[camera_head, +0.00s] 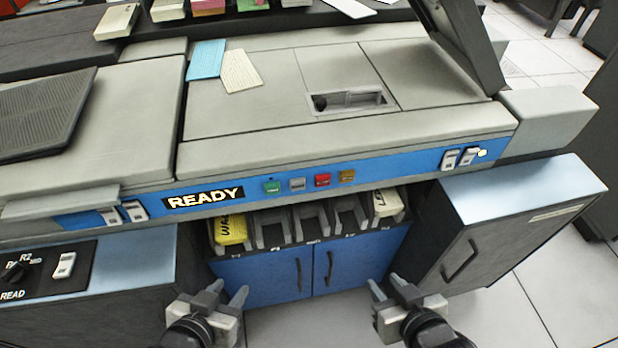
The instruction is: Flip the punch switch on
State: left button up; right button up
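The punch machine's blue front strip carries white rocker switches. One pair, a left rocker (450,159) and a right rocker (468,156), sits at the right end beside a small glowing lamp (483,153). Another pair (122,213) sits at the left end. One more white switch (64,265) is on the black panel beside the READ dial. I cannot read which one is labelled punch. My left gripper (226,292) is open and empty, low in front of the blue cabinet. My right gripper (387,286) is open and empty, below and left of the right-end pair.
The strip has a READY sign (203,197) and coloured buttons, including a red one (322,180). Card slots (310,222) lie under it, above blue cabinet doors (265,275). A blue card (206,59) and a cream card (240,71) lie on top. A cabinet (510,215) juts out at right.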

aim_at(111, 215)
jog(key=u, duration=1.1)
jog(key=k, duration=0.35)
jog(key=u, duration=0.25)
jog(key=i, duration=0.5)
jog(key=k, duration=0.5)
jog(key=u, duration=1.5)
jog(key=i, duration=0.6)
jog(key=z, duration=1.95)
